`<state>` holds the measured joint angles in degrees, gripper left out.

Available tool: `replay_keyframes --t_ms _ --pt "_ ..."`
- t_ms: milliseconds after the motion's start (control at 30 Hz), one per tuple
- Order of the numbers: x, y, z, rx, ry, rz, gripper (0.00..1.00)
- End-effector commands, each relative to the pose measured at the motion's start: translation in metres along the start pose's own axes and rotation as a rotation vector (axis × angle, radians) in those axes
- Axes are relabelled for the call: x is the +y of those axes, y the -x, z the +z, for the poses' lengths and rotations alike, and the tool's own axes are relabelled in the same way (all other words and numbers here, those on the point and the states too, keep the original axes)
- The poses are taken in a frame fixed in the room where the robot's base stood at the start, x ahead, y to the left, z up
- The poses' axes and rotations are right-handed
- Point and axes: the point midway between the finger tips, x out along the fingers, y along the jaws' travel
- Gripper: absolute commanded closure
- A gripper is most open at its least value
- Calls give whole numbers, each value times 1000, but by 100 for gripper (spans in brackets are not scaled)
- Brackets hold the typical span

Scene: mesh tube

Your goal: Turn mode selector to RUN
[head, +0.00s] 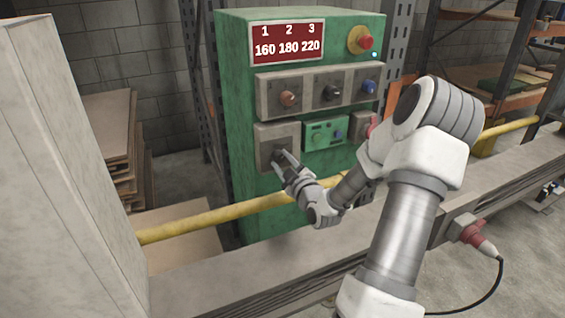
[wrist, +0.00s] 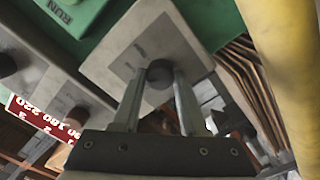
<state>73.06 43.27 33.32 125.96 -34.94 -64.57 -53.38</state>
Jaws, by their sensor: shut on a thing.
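The green control cabinet (head: 240,110) stands behind a yellow rail. At its lower left is a square grey plate (head: 265,140) with a dark round knob (wrist: 160,72) in its middle. My gripper (head: 283,160) reaches this plate, and its two fingers are shut on the knob, one at each side, in the wrist view. Small dark marks on the plate (wrist: 118,70) are too blurred to read. A green box with the label RUN (wrist: 60,12) is beside the plate; in the head view this green box (head: 325,133) is to the plate's right.
Above are a grey panel with several knobs (head: 330,92), a red display reading 160 180 220 (head: 288,42) and a red button on yellow (head: 364,41). A yellow rail (head: 215,215) crosses in front. A pale block (head: 60,180) stands at left.

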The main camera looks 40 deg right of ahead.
Motion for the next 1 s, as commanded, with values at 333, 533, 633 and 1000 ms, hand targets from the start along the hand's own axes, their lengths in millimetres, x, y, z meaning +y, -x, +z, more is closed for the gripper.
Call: replay_keyframes --t_ms 333,533,633,1000 --pt "-1 0 0 1 -180 0 100" --pt "-1 0 0 0 -353 -1 100" --pt "-1 0 0 1 -438 -1 100" --pt "-1 0 0 1 -687 0 100"
